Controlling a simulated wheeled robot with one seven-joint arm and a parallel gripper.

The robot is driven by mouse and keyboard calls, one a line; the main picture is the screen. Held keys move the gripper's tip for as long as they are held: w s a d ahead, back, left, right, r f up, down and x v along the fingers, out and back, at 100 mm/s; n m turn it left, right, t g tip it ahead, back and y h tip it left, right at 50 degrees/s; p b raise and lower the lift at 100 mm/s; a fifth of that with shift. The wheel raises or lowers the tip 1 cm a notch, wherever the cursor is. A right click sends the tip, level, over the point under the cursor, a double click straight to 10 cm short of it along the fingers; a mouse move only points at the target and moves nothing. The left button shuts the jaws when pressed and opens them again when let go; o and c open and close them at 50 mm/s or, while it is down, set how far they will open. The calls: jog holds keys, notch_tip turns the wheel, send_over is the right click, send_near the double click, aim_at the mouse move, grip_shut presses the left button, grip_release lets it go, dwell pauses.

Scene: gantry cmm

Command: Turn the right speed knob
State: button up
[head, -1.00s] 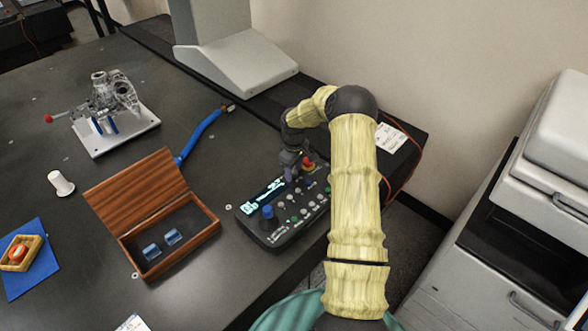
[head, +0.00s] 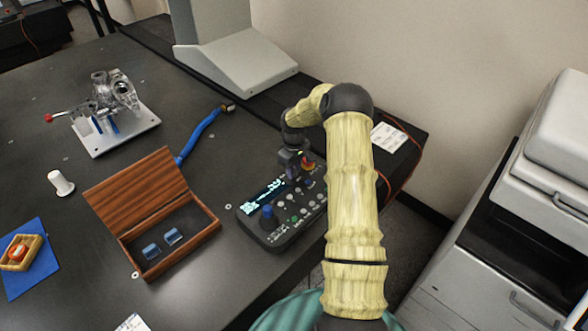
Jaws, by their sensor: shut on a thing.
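The dark control panel (head: 247,226) lies near the right edge of the table. It has a lit display (head: 263,196), a blue joystick (head: 267,212), several small buttons and a red stop button (head: 307,164). My gripper (head: 293,174) points down at the panel's far end, beside the red button. It is shut on what appears to be the right speed knob, which the fingers and wrist mostly hide. The knob's angle cannot be made out.
An open wooden box (head: 205,233) with blue blocks stands left of the panel. The grey gantry column base (head: 240,62) stands at the back. A metal fixture (head: 115,110) is at the far left.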

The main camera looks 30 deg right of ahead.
jog(key=m, duration=0.5)
jog(key=shift+r, duration=0.1)
jog(key=m, duration=1.3)
jog(key=shift+w, duration=0.1)
jog(key=shift+m+p, duration=0.3)
jog(key=o, duration=1)
